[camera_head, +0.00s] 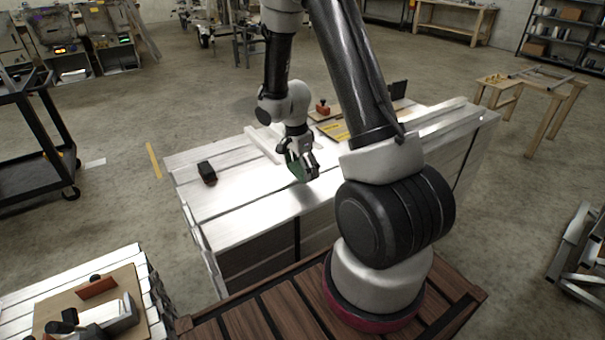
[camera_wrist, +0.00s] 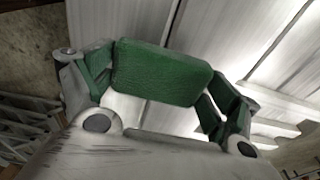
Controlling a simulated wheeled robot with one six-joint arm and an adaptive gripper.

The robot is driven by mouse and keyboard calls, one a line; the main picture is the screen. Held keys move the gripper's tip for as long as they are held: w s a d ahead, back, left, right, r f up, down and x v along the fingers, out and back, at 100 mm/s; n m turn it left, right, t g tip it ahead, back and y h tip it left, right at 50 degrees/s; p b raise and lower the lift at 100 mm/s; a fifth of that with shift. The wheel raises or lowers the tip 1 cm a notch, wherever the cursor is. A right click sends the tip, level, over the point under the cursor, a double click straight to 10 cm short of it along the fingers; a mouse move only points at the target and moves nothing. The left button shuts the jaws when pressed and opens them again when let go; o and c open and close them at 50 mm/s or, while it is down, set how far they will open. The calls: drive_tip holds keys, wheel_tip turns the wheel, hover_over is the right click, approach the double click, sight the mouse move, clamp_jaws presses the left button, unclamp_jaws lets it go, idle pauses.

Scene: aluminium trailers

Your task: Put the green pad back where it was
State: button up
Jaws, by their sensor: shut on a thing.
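The green pad (camera_wrist: 160,73) is a rounded, textured block held between the fingers of my gripper (camera_wrist: 163,82) in the wrist view. In the head view the green pad (camera_head: 298,171) shows as a small green patch beneath my gripper (camera_head: 303,172), partly hidden by the fingers. My gripper is shut on it, over the middle of the silvery aluminium trailer top (camera_head: 250,200). I cannot tell whether the pad touches the surface.
A small black object (camera_head: 207,173) sits on the trailer top's left part. A red-handled tool (camera_head: 322,107) and a yellow-marked board (camera_head: 334,130) lie at its back. A brown board (camera_head: 60,305) with tools is at front left. A black cart (camera_head: 35,130) stands at left.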

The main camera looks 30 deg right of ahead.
drive_tip(key=shift+f, duration=1.1)
drive_tip(key=shift+f, duration=0.1)
drive_tip(key=o, duration=0.8)
drive_tip(key=shift+c, duration=0.2)
